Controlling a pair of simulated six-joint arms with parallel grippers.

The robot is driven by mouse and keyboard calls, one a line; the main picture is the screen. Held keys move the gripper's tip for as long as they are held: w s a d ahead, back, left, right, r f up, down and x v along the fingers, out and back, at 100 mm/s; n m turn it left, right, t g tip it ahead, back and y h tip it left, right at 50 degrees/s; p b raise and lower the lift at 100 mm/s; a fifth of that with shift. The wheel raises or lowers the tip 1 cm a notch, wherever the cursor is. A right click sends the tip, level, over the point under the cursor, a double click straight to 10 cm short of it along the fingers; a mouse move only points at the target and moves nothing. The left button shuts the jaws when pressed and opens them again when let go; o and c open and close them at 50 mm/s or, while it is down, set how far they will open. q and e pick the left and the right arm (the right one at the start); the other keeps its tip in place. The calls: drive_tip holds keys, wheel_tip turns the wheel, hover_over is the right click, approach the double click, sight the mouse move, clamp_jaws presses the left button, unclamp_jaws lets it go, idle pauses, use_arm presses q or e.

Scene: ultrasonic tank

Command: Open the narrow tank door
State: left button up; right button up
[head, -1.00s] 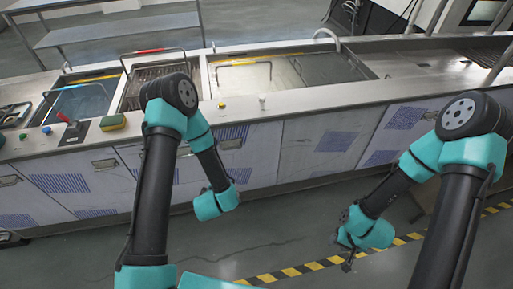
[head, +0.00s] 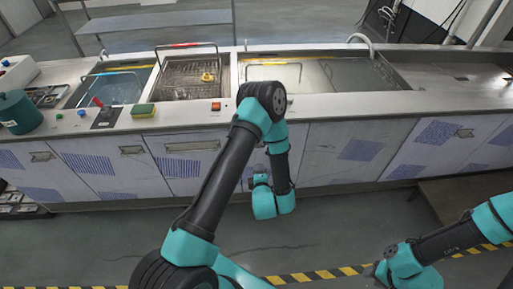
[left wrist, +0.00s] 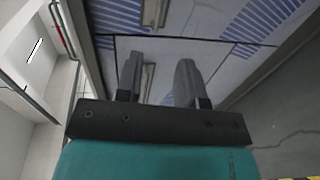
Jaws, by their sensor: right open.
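The tank counter's front has several light panel doors with bar handles and blue striped patches. One door (head: 188,166) with a long handle (head: 192,146) is left of my left arm. I cannot tell for certain which door is the narrow one. My left gripper (head: 260,177) is low in front of the panels; its fingers are small in the head view. In the left wrist view my left gripper (left wrist: 160,62) is open and empty, with a vertical-looking handle (left wrist: 149,76) seen between its fingers, apparently beyond them. My right gripper (head: 380,272) is open at the lower right, away from the doors.
The steel counter (head: 330,106) has open tanks, one holding a wire basket (head: 190,78). A sponge (head: 143,111), a red switch (head: 216,106) and a teal pot (head: 18,112) are on top. The floor (head: 130,245) before the doors is clear, with a striped line (head: 325,273).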

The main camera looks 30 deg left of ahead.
use_arm(q)
drive_tip(key=x, duration=1.7)
drive_tip(key=shift+d, duration=0.1)
drive_tip(key=shift+c, duration=0.2)
clamp_jaws()
